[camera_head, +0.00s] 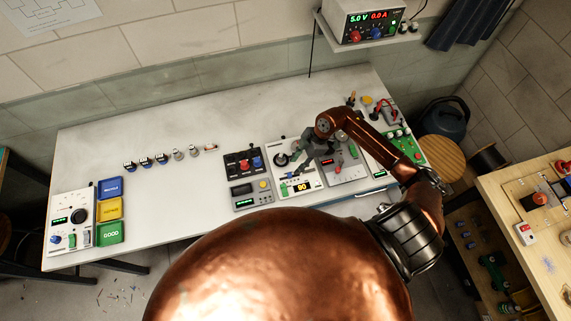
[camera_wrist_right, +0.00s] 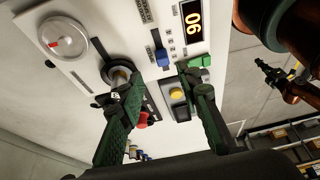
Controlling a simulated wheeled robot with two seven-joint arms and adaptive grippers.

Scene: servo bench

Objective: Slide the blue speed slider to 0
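The same display (camera_head: 302,188) is on the white panel in the head view. My right gripper (camera_wrist_right: 161,76) is open, its two dark green fingers apart. The blue slider shows just past the fingertips, between them in the picture; I see no contact. In the head view my right gripper (camera_head: 318,150) hangs over the panel and hides part of it. My left gripper is not in view.
A dark round knob (camera_wrist_right: 118,74) lies close by the left finger, and a green part (camera_wrist_right: 200,62) by the right one. A neighbouring module has a yellow button (camera_wrist_right: 177,95). More modules flank the panel. The bench (camera_head: 150,215) has free room at centre left.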

